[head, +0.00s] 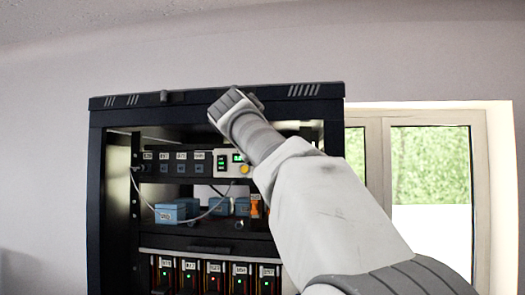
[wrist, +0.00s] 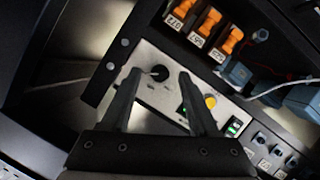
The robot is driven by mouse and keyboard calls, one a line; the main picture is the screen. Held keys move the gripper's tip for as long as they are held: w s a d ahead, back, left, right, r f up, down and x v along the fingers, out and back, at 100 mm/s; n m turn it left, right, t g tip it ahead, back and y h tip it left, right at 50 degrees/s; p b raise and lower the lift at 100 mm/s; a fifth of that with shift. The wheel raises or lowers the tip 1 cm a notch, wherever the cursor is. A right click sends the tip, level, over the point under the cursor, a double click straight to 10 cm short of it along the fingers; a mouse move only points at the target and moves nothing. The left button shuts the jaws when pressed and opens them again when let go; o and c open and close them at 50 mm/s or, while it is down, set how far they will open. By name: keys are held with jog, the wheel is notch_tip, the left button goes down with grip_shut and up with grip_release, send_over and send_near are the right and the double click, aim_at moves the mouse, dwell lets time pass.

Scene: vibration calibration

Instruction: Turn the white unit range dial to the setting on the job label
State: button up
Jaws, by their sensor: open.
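The white unit (wrist: 148,95) shows in the wrist view as a pale panel with a round black dial (wrist: 158,73), a yellow button (wrist: 210,102) and a green light. My gripper (wrist: 160,74) is open, its two dark fingers on either side of the dial in the picture. I cannot tell whether they touch it or are still short of it. The dial's markings are too small to read. In the head view the white unit's left end (head: 226,163) shows, and my arm hides the rest. I cannot make out which label is the job label.
A black rack (head: 96,190) holds the units. Orange parts with white labels (wrist: 209,20) sit on one side of the unit, and a row of dark labelled sockets (wrist: 270,145) on the other. Blue boxes (head: 177,211) and a loose white cable (head: 147,197) are below. A window stands at right.

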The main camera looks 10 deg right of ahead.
jog(key=b+v, duration=0.1)
jog(key=v, duration=1.5)
jog(key=shift+s, duration=0.2)
jog(key=shift+a, duration=0.1)
